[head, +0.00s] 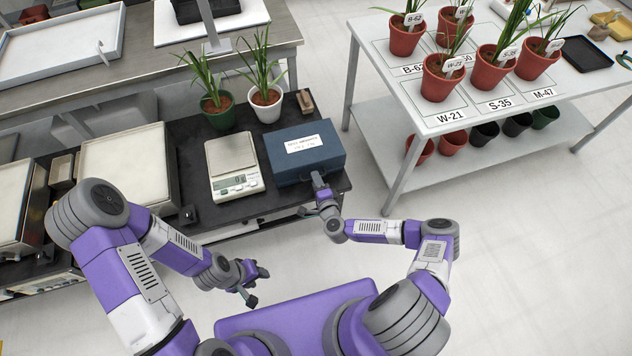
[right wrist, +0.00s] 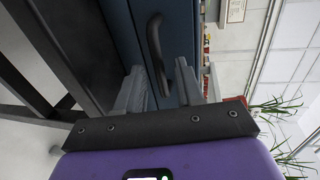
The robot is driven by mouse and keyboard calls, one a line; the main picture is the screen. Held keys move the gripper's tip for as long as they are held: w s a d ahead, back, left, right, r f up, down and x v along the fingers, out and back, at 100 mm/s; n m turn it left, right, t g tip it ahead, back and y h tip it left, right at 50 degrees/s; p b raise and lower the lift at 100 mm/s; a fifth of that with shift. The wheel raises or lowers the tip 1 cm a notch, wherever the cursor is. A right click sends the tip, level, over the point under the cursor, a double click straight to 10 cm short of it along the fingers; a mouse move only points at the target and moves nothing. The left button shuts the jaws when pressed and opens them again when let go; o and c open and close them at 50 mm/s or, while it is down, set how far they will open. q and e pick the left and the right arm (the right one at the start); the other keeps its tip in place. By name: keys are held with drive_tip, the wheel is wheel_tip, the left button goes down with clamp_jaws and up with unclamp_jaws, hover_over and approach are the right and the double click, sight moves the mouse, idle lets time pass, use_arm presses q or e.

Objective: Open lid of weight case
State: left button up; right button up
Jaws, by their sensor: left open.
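The blue weight case (head: 303,160) with a white label on its lid stands on the dark bench, lid shut. Its dark handle (right wrist: 155,45) shows on the blue front in the right wrist view. My right gripper (head: 318,182) is at the front of the case. In the right wrist view its two fingers (right wrist: 160,88) stand apart, one on each side of the handle, with gaps visible; contact cannot be made out. My left gripper (head: 254,284) is open and empty, low in front of the bench, away from the case.
A scale (head: 234,165) stands just left of the case. Two potted plants, one green pot (head: 219,113) and one white pot (head: 266,105), stand behind. A small wooden block (head: 305,102) lies behind the case. A white table (head: 440,122) with several red pots is to the right.

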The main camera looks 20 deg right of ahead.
drive_tip(key=shift+w, duration=0.35)
clamp_jaws()
